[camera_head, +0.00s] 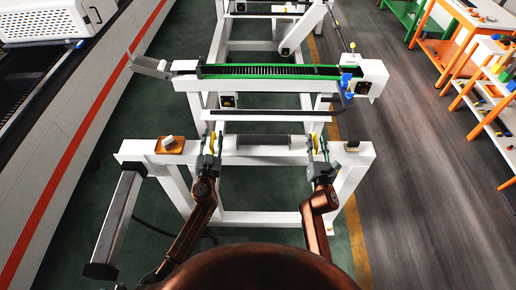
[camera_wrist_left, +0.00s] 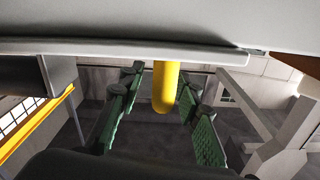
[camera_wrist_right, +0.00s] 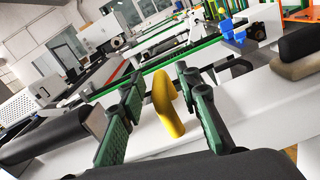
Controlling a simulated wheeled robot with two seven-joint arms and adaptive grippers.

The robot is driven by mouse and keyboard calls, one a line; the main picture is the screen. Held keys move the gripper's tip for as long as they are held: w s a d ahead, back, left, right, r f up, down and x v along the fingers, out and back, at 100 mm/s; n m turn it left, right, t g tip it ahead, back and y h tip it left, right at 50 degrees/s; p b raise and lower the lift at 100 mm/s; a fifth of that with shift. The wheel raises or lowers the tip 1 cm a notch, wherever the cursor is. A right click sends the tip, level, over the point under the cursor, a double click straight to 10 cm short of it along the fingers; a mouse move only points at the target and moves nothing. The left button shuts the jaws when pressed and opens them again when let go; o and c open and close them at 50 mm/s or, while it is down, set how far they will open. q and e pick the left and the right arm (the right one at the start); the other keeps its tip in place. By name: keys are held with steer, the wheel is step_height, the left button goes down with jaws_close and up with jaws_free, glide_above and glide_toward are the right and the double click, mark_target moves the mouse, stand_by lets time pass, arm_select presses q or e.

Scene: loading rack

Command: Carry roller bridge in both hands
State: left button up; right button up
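The roller bridge (camera_head: 270,141) has a dark grey roller in the middle of a white frame, with a yellow handle near each end. It lies across the front of the white rack. My left gripper (camera_head: 211,146) is at the left yellow handle (camera_head: 213,142). In the left wrist view its green fingers are spread on both sides of the yellow handle (camera_wrist_left: 165,88), with gaps. My right gripper (camera_head: 319,147) is at the right handle. In the right wrist view its open fingers stand on both sides of the yellow handle (camera_wrist_right: 166,105). Whether handle and fingers touch is unclear.
A green-edged conveyor (camera_head: 270,71) lies behind the bridge. A small orange tray (camera_head: 170,146) with a white piece sits left on the rack. A dark block (camera_head: 352,145) sits right. An orange-framed bench (camera_head: 455,40) stands far right; the floor between is clear.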

steer(key=shift+w+f, duration=0.1)
arm_select(q)
steer(key=shift+s, duration=0.3)
steer(key=s, duration=1.1)
steer(key=shift+d+f, duration=0.15)
steer(key=shift+d, duration=0.2)
arm_select(e)
steer(key=shift+s, duration=0.2)
arm_select(q)
steer(key=shift+s, duration=0.15)
arm_select(e)
steer(key=s, duration=1.1)
steer(key=shift+s+d, duration=0.3)
steer(key=shift+s, duration=0.1)
steer(key=shift+f, duration=0.1)
